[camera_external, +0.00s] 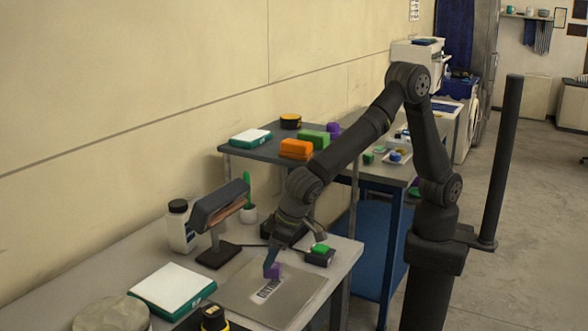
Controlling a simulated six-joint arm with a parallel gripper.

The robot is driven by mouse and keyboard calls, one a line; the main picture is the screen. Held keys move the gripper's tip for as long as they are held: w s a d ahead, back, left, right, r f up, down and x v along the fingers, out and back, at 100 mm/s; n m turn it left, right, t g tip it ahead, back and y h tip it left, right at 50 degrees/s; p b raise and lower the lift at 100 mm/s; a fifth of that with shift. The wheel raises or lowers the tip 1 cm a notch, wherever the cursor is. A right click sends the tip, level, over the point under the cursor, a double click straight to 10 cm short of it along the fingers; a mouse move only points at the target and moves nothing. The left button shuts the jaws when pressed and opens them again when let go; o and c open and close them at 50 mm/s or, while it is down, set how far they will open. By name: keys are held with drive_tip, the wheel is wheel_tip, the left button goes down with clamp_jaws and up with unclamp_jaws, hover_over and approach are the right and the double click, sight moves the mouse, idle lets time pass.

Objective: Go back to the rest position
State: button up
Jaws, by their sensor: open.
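My gripper (296,252) is open, low over the front part of the grey table, and points down. Its two fingers are spread apart. A small purple block (276,270) sits on a grey plate (292,297) beside the left finger. I cannot tell whether the finger touches it. A white label with dark marks lies on the plate just in front of the block. A small black box with a green top (320,250) stands close to the right finger.
Near my gripper stand a padded stand (217,210), a white bottle (182,228), a small potted cactus (248,205) and a white-topped teal box (173,288). A raised shelf (262,152) holds orange and green blocks behind the arm. A dark upright post (506,160) stands at right.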

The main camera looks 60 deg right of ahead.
drive_tip(key=shift+f, duration=0.1)
wheel_tip(320, 180, down, 3)
drive_tip(key=shift+f, duration=0.15)
drive_tip(key=v, duration=1.2)
drive_tip(key=x, duration=1.2)
drive_tip(key=shift+f, duration=0.1)
wheel_tip(320, 180, up, 4)
drive_tip(key=shift+r, duration=0.25)
drive_tip(key=w+d+r, duration=0.6)
drive_tip(key=d+r, duration=0.1)
drive_tip(key=d, duration=0.3)
wheel_tip(320, 180, up, 18)
drive_tip(key=w+d+m+h, duration=0.2)
drive_tip(key=w+d+m, duration=0.4)
drive_tip(key=w+d, duration=1)
